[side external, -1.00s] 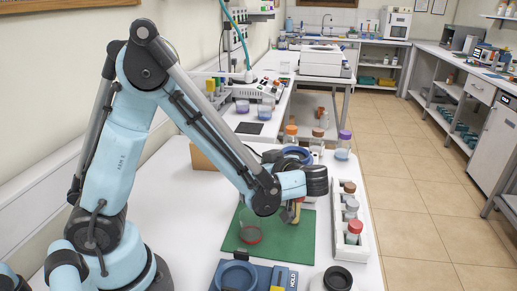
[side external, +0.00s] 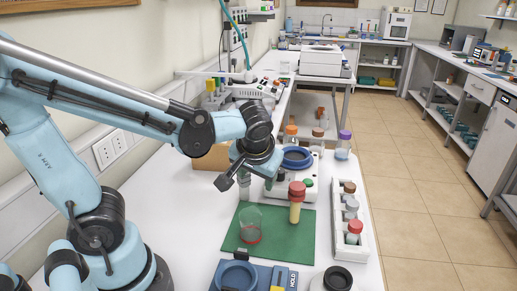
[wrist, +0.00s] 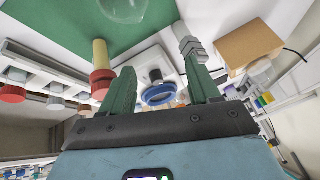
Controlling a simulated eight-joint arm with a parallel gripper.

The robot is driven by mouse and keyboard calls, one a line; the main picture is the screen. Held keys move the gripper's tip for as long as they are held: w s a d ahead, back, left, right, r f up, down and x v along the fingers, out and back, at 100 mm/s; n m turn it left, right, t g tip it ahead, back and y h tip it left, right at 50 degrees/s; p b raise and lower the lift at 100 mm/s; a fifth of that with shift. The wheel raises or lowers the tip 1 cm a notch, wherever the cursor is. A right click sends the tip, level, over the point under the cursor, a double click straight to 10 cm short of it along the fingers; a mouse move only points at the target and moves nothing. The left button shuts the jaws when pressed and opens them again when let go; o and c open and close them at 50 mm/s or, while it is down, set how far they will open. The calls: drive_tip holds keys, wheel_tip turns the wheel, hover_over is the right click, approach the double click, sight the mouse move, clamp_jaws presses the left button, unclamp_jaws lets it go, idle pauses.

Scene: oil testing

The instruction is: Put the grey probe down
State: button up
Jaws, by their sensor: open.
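The grey probe (side external: 244,183) appears as a short grey stepped piece just below my gripper, beyond the back left of the green mat. In the wrist view, the grey probe (wrist: 188,45) is at the tip of the right-hand finger. I cannot tell whether it touches that finger or stands behind it. My gripper (wrist: 160,72) is open, its two green fingers wide apart, with nothing seen clasped between them. The probe's lower end is hard to make out.
A yellow tube with a red cap (side external: 296,200) stands on the green mat (side external: 285,240), right of a clear beaker (side external: 250,226). A blue-ringed device (side external: 297,157) is close behind. A cardboard box (side external: 205,162) is left; a vial rack (side external: 350,240) is right.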

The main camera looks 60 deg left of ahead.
drive_tip(key=shift+s+d+r+m+t+h, duration=0.3)
drive_tip(key=shift+d+m+t+h, duration=0.3)
drive_tip(key=shift+m+h, duration=0.3)
drive_tip(key=shift+s+d+r+m+t+h, duration=0.2)
drive_tip(key=shift+s+d+m+t+h, duration=0.15)
drive_tip(key=shift+d+m+t+h, duration=0.5)
drive_tip(key=shift+s+d+r+m+t+h, duration=0.3)
drive_tip(key=shift+m+t+h, duration=0.3)
drive_tip(key=shift+m, duration=0.55)
